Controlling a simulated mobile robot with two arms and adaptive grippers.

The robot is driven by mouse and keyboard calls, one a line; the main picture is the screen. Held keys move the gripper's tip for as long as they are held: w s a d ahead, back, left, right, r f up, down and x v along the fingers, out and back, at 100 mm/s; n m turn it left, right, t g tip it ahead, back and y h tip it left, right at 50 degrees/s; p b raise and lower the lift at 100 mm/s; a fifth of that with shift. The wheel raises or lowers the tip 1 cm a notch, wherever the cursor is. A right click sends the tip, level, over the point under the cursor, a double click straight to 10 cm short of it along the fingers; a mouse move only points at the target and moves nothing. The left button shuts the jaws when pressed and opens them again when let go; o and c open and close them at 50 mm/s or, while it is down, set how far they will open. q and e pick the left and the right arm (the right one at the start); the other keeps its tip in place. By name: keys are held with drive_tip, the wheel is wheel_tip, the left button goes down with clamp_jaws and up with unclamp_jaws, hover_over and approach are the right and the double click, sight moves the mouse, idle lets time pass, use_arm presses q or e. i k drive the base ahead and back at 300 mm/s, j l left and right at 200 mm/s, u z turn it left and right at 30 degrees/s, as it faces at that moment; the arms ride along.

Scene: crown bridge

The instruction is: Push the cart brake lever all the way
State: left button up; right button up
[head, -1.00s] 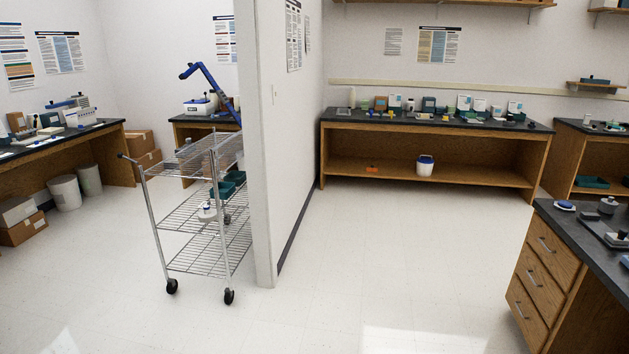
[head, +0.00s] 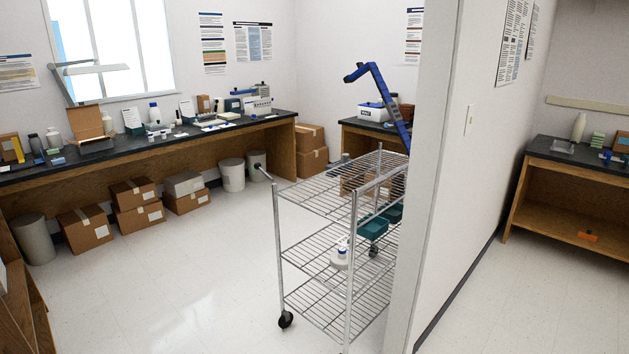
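The wire cart (head: 277,251) stands on the floor right of the picture's middle, with metal posts, wire shelves and black casters. Its right side is partly hidden behind the wall end. A caster (head: 286,319) shows at its near left foot; I cannot make out a brake lever on it. Another caster (head: 374,251) shows farther back. Teal bins (head: 372,229) and a small white item (head: 341,255) are on the middle shelf. Neither of my grippers is in view.
A white wall end (head: 428,180) stands close against the cart's right side. A bench (head: 180,150) runs along the back left, with cardboard boxes (head: 137,205) and bins (head: 232,174) under it. The floor (head: 200,270) left of the cart is clear.

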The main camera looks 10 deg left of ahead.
sight(257, 166)
drive_tip(key=i+j+u, duration=0.15)
drive_tip(key=i+u, duration=0.5)
drive_tip(key=i, duration=0.15)
drive_tip(key=i+u, duration=0.35)
drive_tip(key=i, duration=0.05)
